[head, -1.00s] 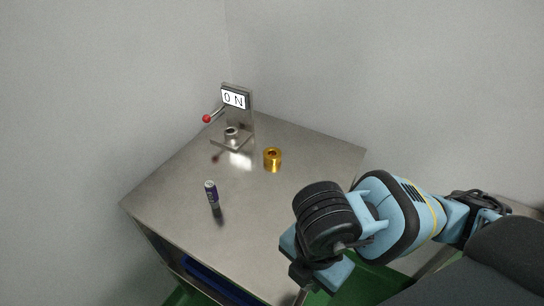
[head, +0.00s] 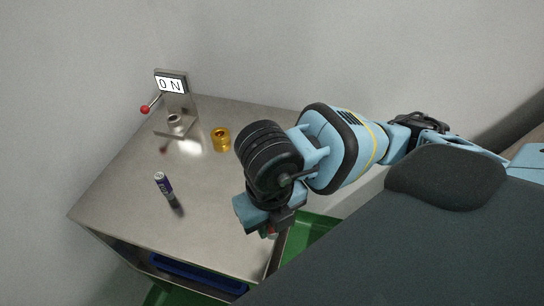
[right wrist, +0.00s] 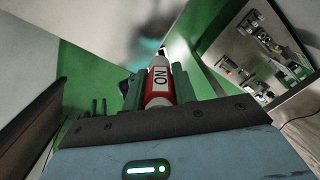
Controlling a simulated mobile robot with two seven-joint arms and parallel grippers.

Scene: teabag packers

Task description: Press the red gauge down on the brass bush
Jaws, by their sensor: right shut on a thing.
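The brass bush (head: 221,139) stands upright on the steel table, with its round hole facing up. My right gripper (head: 268,230) hangs at the table's near right edge, to the right of the bush and nearer to me, well apart from it. In the right wrist view its fingers (right wrist: 158,82) are shut on the red gauge (right wrist: 158,100), which has a white label with black letters. In the head view only a small red bit of the gauge shows below the gripper. My left gripper is not in view.
A press-like stand with a "0 N" display (head: 170,85) and a red-knobbed lever (head: 145,109) stands at the table's back left. A small dark blue cylinder (head: 163,184) stands at the front left. The steel table top (head: 215,190) is clear between cylinder and gripper.

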